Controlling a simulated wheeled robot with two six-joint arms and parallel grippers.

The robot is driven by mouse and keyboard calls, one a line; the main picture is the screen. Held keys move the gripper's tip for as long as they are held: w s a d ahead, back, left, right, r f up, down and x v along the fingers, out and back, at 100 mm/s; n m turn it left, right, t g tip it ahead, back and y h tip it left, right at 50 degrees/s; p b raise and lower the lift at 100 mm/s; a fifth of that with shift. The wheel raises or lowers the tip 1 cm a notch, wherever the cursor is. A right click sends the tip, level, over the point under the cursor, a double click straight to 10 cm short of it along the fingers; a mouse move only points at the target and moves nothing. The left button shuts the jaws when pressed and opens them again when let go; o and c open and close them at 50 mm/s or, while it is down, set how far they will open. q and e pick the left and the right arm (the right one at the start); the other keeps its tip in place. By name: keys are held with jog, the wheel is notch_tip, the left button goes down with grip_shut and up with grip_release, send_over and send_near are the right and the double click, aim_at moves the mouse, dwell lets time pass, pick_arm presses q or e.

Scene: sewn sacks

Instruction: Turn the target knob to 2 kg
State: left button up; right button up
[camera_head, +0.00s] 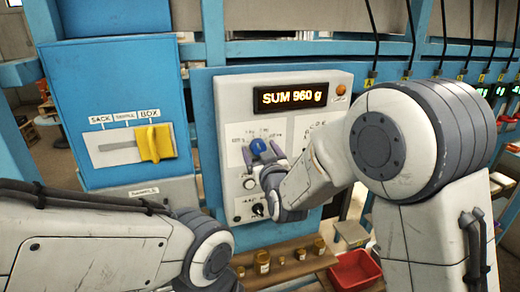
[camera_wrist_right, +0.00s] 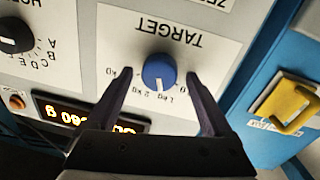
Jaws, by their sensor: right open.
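The blue target knob (camera_head: 258,146) is on the white front panel (camera_head: 340,82), under the display. In the right wrist view the knob (camera_wrist_right: 158,71) sits under the upside-down word TARGET. Its white pointer line faces the scale marks near "2 kg"; I cannot tell if it lines up exactly. My right gripper (camera_head: 262,154) is open, with one finger on each side of the knob. In the wrist view a gap shows between the knob and each fingertip of the gripper (camera_wrist_right: 158,75). My left arm shows at the lower left, but its gripper is out of view.
The display (camera_head: 290,96) reads SUM 960 g. A black knob (camera_head: 258,209) sits lower on the panel. A yellow slider handle (camera_head: 155,143) is on the blue box at left. Small jars (camera_head: 262,261) and a red bin (camera_head: 355,269) stand below.

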grip_shut()
jog(key=shift+f+m+b, duration=0.15)
jog(key=shift+m+b, duration=0.25)
jog(key=shift+b, duration=0.5)
jog(key=m+b, duration=0.5)
jog(key=b, duration=0.2)
jog(key=shift+d, duration=0.1)
jog(key=shift+r+m+g+b, duration=0.2)
jog(key=shift+m+g+b, duration=0.1)
jog(key=shift+m+b, duration=0.7)
grip_release()
jog(key=shift+s, duration=0.1)
